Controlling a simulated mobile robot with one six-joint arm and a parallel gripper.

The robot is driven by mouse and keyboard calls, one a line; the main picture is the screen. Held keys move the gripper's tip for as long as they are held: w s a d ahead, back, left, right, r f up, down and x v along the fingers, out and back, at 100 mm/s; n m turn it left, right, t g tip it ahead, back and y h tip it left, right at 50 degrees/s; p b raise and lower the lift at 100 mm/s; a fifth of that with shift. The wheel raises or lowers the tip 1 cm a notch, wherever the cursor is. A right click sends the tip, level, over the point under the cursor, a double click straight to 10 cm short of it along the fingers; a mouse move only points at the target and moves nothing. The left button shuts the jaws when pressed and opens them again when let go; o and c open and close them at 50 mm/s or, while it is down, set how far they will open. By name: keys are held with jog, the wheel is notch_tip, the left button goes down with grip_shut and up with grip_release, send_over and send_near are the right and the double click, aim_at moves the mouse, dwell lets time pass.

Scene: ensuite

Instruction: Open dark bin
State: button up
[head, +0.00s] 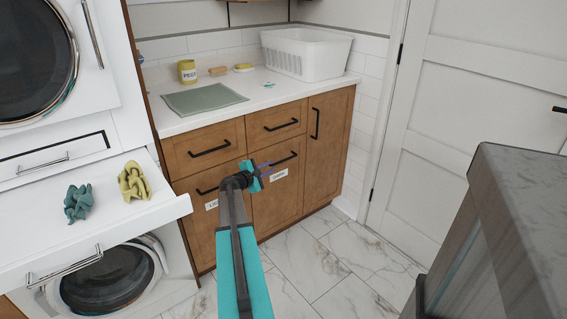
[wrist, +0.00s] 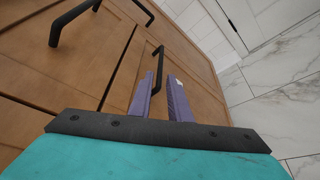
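The dark bin front (head: 277,200) is a brown wooden panel low in the cabinet, right of the bin front labelled "LIG…". Its small white label (head: 279,175) is too small to read surely. Its black bar handle (head: 285,159) runs near its top edge; the handle also shows in the wrist view (wrist: 158,68). My gripper (head: 266,168) is in front of this panel, close to the handle. In the wrist view its two purple fingers (wrist: 161,84) are apart, with the handle seen between or just beyond their tips. Contact cannot be told. The bin looks shut.
The light bin front (head: 208,215) is to the left, with drawers (head: 280,122) above. A tall cabinet door (head: 327,145) is to the right. A pulled-out shelf (head: 100,222) holds two crumpled cloths. A grey-topped counter (head: 520,190) stands at right. Marble floor (head: 320,265) is clear.

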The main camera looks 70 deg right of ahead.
aim_at(282, 161)
jog(key=shift+b+x, duration=0.35)
jog(key=shift+x, duration=5.7)
jog(key=shift+f, duration=0.1)
